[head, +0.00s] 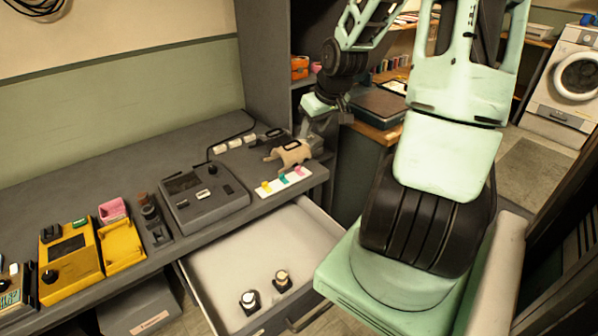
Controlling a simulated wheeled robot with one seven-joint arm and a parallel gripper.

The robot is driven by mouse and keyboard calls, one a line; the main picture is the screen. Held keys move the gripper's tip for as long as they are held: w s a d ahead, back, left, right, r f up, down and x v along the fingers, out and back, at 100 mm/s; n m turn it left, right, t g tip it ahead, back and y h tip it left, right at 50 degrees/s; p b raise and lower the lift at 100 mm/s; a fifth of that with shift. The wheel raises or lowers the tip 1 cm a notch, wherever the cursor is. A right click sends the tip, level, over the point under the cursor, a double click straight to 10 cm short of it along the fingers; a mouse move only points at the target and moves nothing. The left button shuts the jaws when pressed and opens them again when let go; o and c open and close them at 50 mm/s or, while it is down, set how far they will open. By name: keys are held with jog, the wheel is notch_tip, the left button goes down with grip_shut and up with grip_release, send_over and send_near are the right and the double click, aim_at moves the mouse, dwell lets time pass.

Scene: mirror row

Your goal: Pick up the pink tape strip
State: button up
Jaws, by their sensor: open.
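The pink tape strip (299,171) is a small pink piece at the right end of a white card (290,184). The card lies near the front edge of the grey bench, at its right end. A teal strip (284,179) and a yellow strip (266,186) are on the same card, left of the pink one. My gripper (312,128) is above and behind the card, apart from the pink strip. Its jaws are open and look empty; the fingertips are small and partly hard to make out.
A tan object (290,153) stands just behind the card, close to my gripper. A grey device (203,196) and yellow devices (70,262) stand farther left on the bench.

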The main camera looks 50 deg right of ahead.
jog(key=b, duration=0.4)
send_near(299, 172)
jog(key=shift+w+d+f, duration=0.15)
jog(key=shift+w, duration=0.25)
jog(key=shift+w+d+f, duration=0.15)
jog(key=shift+w, duration=0.2)
jog(key=shift+b+x, duration=0.65)
jog(key=shift+x, duration=2.35)
grip_shut()
